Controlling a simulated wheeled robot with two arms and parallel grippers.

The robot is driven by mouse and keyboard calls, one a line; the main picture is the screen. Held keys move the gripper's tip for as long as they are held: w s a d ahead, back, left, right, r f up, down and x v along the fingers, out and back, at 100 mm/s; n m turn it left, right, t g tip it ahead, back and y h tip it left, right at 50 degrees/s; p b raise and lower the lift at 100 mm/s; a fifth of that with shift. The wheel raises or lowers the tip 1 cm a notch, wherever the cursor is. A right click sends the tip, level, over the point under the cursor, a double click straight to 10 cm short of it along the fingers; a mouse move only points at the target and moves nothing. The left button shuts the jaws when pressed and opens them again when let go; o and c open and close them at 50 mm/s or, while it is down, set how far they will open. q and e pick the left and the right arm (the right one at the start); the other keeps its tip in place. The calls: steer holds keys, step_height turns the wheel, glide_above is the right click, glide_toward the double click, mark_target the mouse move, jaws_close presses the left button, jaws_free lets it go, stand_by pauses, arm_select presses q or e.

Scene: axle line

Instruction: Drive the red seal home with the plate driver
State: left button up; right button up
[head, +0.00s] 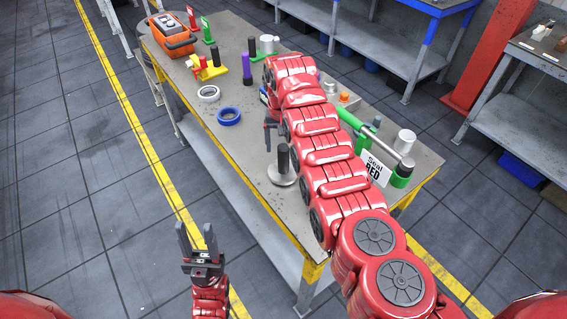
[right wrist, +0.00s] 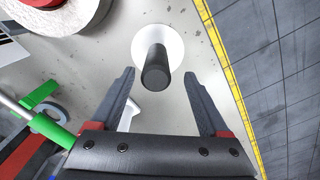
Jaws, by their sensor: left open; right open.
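The plate driver has a black upright handle and a round silver plate; it stands on the table near its front edge in the head view (head: 282,178). In the right wrist view its handle (right wrist: 155,70) shows between the fingertips, with gaps on both sides. My right gripper (head: 268,137) is open and empty above the table by the driver; its fingers also show in the right wrist view (right wrist: 160,88). A red ring (right wrist: 42,3), perhaps the red seal, sits on a pale round part at the wrist view's top left, cut off. My left gripper (head: 203,250) is open and empty, off the table's front side.
My right arm hides much of the table (head: 250,155). A white ring (head: 209,94), a blue ring (head: 229,116), a purple-handled tool (head: 246,70) and an orange crate (head: 175,42) stand further left. A "Seal RED" sign (head: 376,170) and a green-ended roller (head: 400,172) are at right.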

mark_target(283, 162)
steer(key=f, duration=0.3)
steer(key=shift+s+d+f, duration=0.15)
steer(key=shift+d, duration=0.15)
steer(key=shift+f, duration=0.4)
steer(key=shift+r, duration=0.1)
jaws_close()
stand_by(0.8)
